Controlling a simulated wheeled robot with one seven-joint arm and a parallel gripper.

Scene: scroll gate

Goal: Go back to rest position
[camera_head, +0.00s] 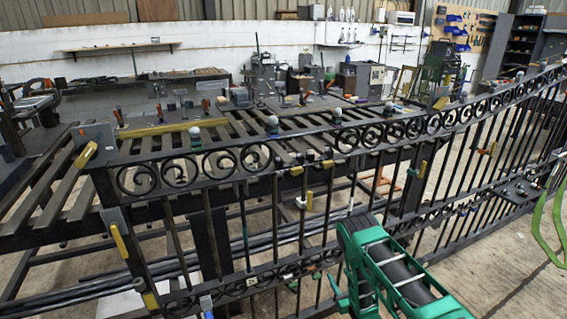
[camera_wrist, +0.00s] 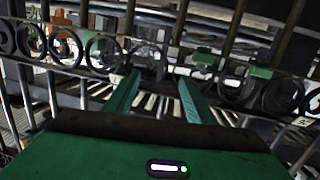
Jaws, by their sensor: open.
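A black iron gate (camera_head: 209,172) with a row of scroll rings and vertical bars runs across the head view, rising to the right. The green arm in front of it at the lower middle is mine. In the wrist view my gripper (camera_wrist: 158,82) is open, its two green fingers apart and pointing at the gate's scroll band (camera_wrist: 65,47). I see nothing held between the fingers. I cannot tell whether the fingertips touch the gate.
A slatted workbench (camera_head: 60,200) with tools and clamps stands behind the gate. Yellow-handled clamps (camera_head: 118,241) sit on the gate's left post. Shelves and a tool board (camera_head: 465,35) line the back wall. Concrete floor (camera_head: 490,280) is open at the lower right.

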